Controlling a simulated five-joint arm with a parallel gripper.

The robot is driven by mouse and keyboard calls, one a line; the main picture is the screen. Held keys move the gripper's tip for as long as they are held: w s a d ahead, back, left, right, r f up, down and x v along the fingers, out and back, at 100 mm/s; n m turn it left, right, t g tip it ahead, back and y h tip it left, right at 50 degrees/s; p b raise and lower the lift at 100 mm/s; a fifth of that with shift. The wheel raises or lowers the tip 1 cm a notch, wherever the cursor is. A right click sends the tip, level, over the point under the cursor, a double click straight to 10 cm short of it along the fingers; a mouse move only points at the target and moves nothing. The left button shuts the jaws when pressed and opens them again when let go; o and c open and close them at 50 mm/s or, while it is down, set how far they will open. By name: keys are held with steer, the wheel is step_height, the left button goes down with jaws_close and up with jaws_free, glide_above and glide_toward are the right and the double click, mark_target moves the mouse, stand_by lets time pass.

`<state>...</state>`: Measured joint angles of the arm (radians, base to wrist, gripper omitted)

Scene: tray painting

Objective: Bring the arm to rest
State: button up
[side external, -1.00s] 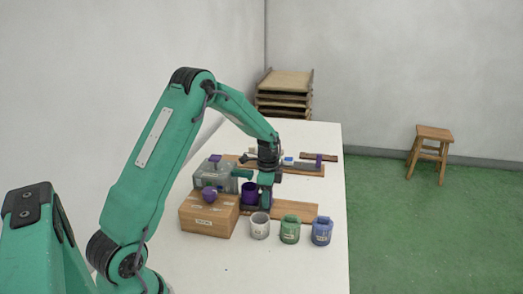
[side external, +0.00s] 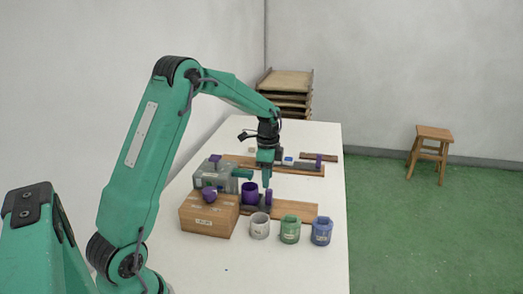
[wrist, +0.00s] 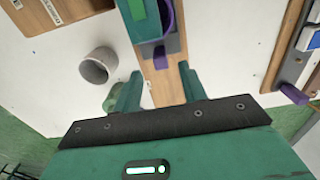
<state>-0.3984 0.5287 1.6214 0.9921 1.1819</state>
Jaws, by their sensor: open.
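My gripper (side external: 267,180) hangs pointing down above the near wooden board (side external: 294,211), with clear space under it. Its two fingers are spread and empty in the wrist view (wrist: 158,92). Below it, a small upright purple piece (side external: 268,197) stands on the dark holder beside a purple cup (side external: 249,194). In the wrist view the purple piece (wrist: 160,58) lies ahead of the fingers, apart from them.
White (side external: 260,226), green (side external: 290,230) and blue (side external: 321,232) cups stand in front. A grey machine (side external: 213,174) and a far board (side external: 315,170) lie behind. The table's right side is bare.

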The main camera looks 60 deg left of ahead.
steer(key=shift+s+d+r, duration=0.15)
steer(key=shift+d+r, duration=0.25)
steer(key=shift+r, duration=0.15)
steer(key=s+d+r+n+t, duration=0.4)
steer(key=s+d+r+n, duration=0.2)
steer(key=s+d+r, duration=0.85)
steer(key=s+d+f+n+t, duration=0.1)
steer(key=s+d+n, duration=0.2)
steer(key=s, duration=0.5)
steer(key=shift+s+d+f+t, duration=0.15)
steer(key=shift+s+d+t, duration=0.15)
steer(key=shift+d, duration=0.2)
